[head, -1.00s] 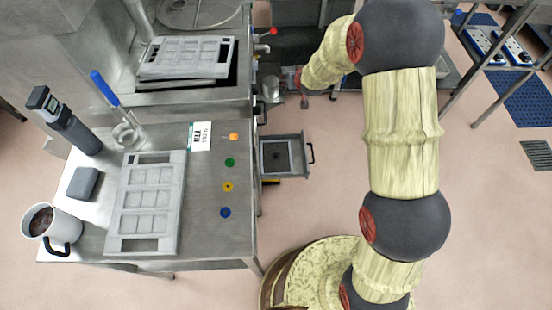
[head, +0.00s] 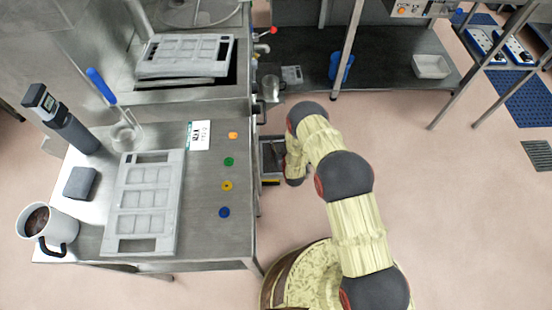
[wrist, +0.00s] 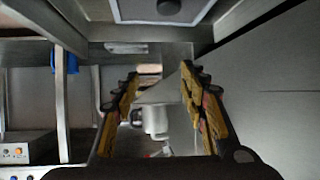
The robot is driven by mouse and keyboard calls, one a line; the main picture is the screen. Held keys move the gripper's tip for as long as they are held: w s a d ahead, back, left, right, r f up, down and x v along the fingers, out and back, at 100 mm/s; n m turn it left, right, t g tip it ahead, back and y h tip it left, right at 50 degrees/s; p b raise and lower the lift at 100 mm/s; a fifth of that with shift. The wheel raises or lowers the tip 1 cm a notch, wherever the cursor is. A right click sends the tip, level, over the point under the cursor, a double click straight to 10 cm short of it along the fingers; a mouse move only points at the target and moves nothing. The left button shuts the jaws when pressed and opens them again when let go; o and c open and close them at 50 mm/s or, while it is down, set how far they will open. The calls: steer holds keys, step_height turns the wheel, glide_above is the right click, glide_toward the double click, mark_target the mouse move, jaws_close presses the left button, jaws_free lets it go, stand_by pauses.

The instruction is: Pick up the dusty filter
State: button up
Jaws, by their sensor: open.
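The filter, a grey panel with a dark round knob, sits in the pulled-out drawer (head: 264,172) at the side of the steel bench. In the wrist view the filter (wrist: 140,10) shows at the top edge, cut off by the frame, with its knob near the middle. My gripper (wrist: 160,85) is open, its two yellow-and-black fingers apart with nothing held between them. The filter lies beyond the fingertips in that view, not between them. In the head view my arm reaches down beside the drawer and hides part of it; the fingers are hard to make out there.
The steel bench (head: 215,185) is left of the drawer, with a mould tray (head: 110,210), a mug (head: 62,232) and coloured discs on it. A steel jug (head: 270,88) stands behind the drawer. A low shelf (head: 390,60) is at the back.

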mark_target(269, 167)
steer(key=shift+t, duration=0.3)
steer(key=s+f, duration=0.2)
steer(key=f, duration=0.1)
steer(key=s+f, duration=0.3)
steer(key=shift+s+f, duration=0.1)
steer(key=shift+f, duration=0.4)
steer(key=b+x, duration=0.1)
steer(key=x, duration=0.1)
steer(key=b+x, duration=0.2)
steer(key=x, duration=0.1)
steer(key=b+x, duration=0.1)
steer(key=x, duration=0.1)
steer(key=shift+a+f, duration=0.1)
steer(key=shift+a, duration=0.2)
steer(key=shift+c, duration=0.6)
jaws_close()
